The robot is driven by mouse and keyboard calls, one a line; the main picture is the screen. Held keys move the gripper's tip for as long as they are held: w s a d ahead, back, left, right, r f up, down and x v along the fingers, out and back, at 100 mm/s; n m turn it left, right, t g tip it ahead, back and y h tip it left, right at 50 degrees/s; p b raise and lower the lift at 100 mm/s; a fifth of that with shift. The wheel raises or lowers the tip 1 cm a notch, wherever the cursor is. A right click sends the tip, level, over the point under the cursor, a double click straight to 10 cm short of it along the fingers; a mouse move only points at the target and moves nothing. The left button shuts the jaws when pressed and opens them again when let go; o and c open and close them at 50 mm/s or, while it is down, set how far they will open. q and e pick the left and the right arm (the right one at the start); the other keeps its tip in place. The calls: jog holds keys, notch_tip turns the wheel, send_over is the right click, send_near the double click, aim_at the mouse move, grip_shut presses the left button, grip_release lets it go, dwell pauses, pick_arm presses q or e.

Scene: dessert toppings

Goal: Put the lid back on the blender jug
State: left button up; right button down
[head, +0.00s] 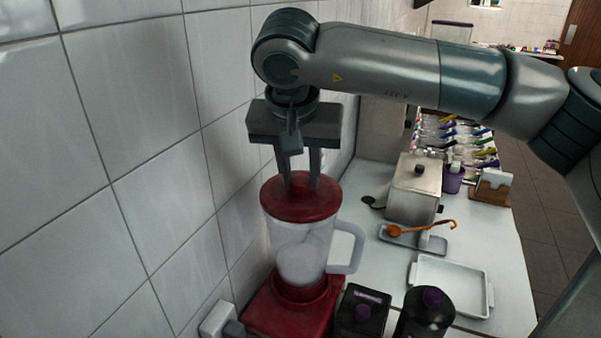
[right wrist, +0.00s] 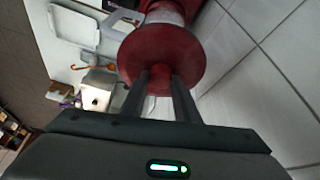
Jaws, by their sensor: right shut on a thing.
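The blender jug (head: 297,254) is clear with a handle on its right side and stands upright on its red base (head: 285,312). The red lid (head: 300,199) is at the top of the jug; whether it is fully seated cannot be told. My right gripper (head: 300,186) points down from above, shut on the middle of the lid. In the right wrist view the lid (right wrist: 163,50) shows as a red disc at the fingertips (right wrist: 161,75), with the jug partly hidden behind it. My left gripper is not in view.
A tiled wall (head: 150,150) stands close to the left of the blender. Dark jars (head: 425,312) stand right of the base. A white tray (head: 450,283), a spoon rest with an orange spoon (head: 420,229) and a metal container (head: 413,190) are on the counter (head: 500,258).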

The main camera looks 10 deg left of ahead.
jog(key=shift+f+b, duration=0.2)
jog(key=shift+b, duration=0.65)
dwell(1.8)
dwell(0.3)
jog(key=c, duration=0.8)
grip_release()
jog(key=shift+r, duration=0.2)
jog(key=shift+r+p, duration=1.9)
jog(key=shift+r, duration=1.45)
grip_shut()
